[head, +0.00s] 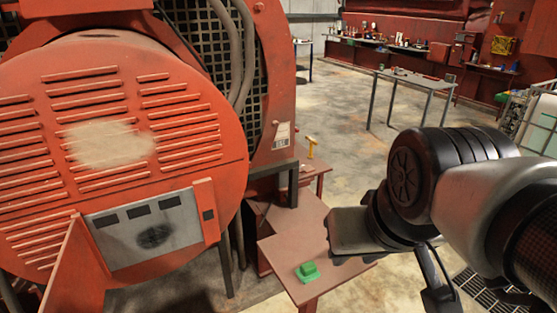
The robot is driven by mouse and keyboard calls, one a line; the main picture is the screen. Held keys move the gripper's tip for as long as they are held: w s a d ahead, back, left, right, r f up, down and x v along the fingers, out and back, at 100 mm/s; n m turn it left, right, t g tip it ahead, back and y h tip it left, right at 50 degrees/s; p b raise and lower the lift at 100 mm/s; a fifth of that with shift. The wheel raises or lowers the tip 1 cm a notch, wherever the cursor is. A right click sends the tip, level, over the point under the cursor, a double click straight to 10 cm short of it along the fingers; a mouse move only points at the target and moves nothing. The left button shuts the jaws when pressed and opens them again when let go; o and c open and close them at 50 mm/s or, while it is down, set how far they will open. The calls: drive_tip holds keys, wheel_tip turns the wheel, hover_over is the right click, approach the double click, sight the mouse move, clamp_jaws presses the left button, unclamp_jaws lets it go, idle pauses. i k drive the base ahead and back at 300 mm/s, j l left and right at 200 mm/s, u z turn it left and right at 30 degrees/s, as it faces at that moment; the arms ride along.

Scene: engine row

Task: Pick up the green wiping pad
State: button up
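The green wiping pad (308,272) lies on a small red-brown table (292,250), near its front left part. It has a raised green block on top of a flat green base. My gripper (347,232) is at the end of my arm, above the table's right side, up and to the right of the pad and apart from it. The fingers are hard to make out from here, so I cannot tell whether they are open or shut.
A large orange-red engine (120,130) fills the left side, close to the small table. A yellow-handled tool (311,147) stands behind. A grey-topped table (415,79) and a cluttered workbench (405,47) are farther back. Open concrete floor (345,110) lies between.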

sight(308, 273)
drive_tip(key=i+l+u, duration=0.55)
drive_tip(key=l+u, duration=0.25)
drive_tip(key=l, duration=0.2)
